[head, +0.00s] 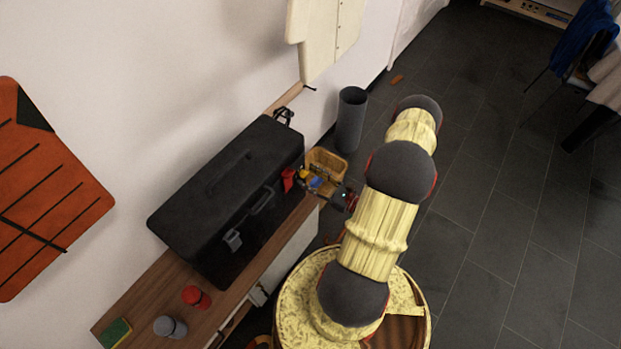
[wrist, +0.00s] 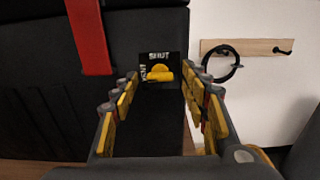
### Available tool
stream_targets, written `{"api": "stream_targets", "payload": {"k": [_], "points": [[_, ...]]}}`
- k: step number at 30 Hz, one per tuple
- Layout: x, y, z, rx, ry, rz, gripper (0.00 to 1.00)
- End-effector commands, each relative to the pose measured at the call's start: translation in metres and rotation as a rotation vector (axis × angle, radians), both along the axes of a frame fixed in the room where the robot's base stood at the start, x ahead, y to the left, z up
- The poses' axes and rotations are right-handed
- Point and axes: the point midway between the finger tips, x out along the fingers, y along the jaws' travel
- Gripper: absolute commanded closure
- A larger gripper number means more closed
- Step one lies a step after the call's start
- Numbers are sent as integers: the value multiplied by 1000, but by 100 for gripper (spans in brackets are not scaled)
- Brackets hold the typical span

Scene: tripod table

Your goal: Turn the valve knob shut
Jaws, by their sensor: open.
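The valve knob (wrist: 160,74) is yellow, with a rounded part above a short, roughly level bar whose left end lies by the side lettering. It is on a small black plate (wrist: 175,58) in the wrist view. White "SHUT" is above the knob; a sideways word at its left is too small to read surely. My gripper (wrist: 161,82) is open, with yellow-padded fingers left and right of the knob in the picture. No contact with the knob shows. In the head view the knob cannot be made out.
A black toolbox (head: 225,190) stands on a wooden bench (head: 150,300). A red strap-like part (wrist: 90,35) is left of the plate. A wooden hook rail (wrist: 262,47) with a black ring (wrist: 238,63) is on the wall at right. A grey bin (head: 350,120) stands behind.

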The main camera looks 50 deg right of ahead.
Motion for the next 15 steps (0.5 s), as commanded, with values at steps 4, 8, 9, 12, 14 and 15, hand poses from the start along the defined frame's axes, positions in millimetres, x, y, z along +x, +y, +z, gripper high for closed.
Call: {"api": "stream_targets", "payload": {"k": [4,8,9,12,14,15], "points": [[0,0,0,0,0,0,56],[0,0,0,0,0,0,63],[0,0,0,0,0,0,65],[0,0,0,0,0,0,71],[0,0,0,0,0,0,74],[0,0,0,0,0,0,77]]}}
